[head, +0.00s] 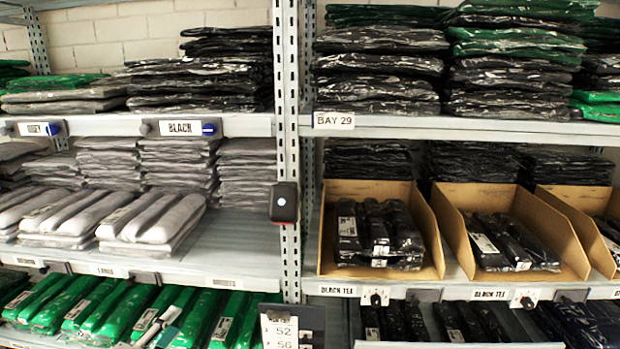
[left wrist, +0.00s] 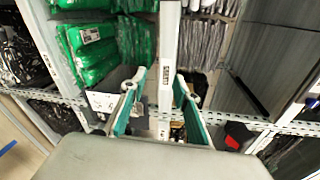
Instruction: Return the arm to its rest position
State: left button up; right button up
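My left gripper (left wrist: 158,82) shows in the left wrist view with its two green-lined fingers spread apart. Nothing is held between them; a pale shelf upright (left wrist: 168,45) stands beyond the gap. In the head view, what looks like the tips of the left gripper (head: 160,329) shows small at the bottom edge, in front of the green packs. The rest of the left arm is hidden below the head view. My right gripper is in neither view.
Green bagged garments (head: 105,305) fill the lower left shelf. Grey packs (head: 150,218) lie above. Cardboard bins (head: 439,243) with black tees stand on the right. A size sign (head: 283,328) juts out at bottom centre. A dark device (head: 284,202) hangs on the perforated upright (head: 289,100).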

pick_arm(q)
jog(key=s+d+f+n+g, duration=0.1)
jog(key=s+d+f+n, duration=0.2)
jog(key=s+f+n, duration=0.2)
jog(key=s+d+f+n+g, duration=0.2)
jog(key=s+f+n, duration=0.4)
jog(key=s+f, duration=0.3)
jog(key=s+d+f+n+g, duration=0.2)
jog(key=s+d+f+n, duration=0.2)
jog(key=f, duration=0.9)
jog(key=s+n, duration=0.2)
jog(key=shift+s+d+f+h, duration=0.25)
jog(key=shift+s+d+h, duration=0.05)
jog(key=shift+s+d, duration=0.1)
jog(key=shift+o, duration=0.4)
